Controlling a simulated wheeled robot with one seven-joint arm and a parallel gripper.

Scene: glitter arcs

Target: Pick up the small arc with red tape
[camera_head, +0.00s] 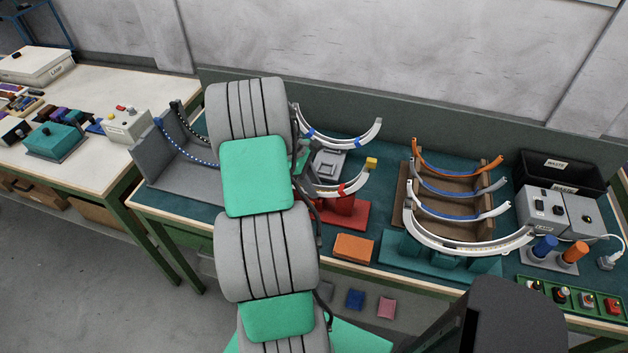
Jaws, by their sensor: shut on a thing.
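A small pale arc with red tape (356,184) curves just above or in a red stand (358,217), right of my arm. Its left part runs in behind my arm. I cannot tell whether it touches the stand. My arm rises through the middle of the view and bends over the bench. My gripper is hidden behind the arm, and only some dark and green parts show at the arm's right edge, close to the arc. A similar pale arc with blue tape (345,147) lies just behind, over a grey stand (328,163).
Several arcs with orange and blue stand in a brown rack (402,188) on the right. A large white arc (450,244) sits on a teal stand (400,250). An orange block (353,247) lies at the bench's front. Grey control boxes (545,208) and a black waste bin (570,170) stand far right.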

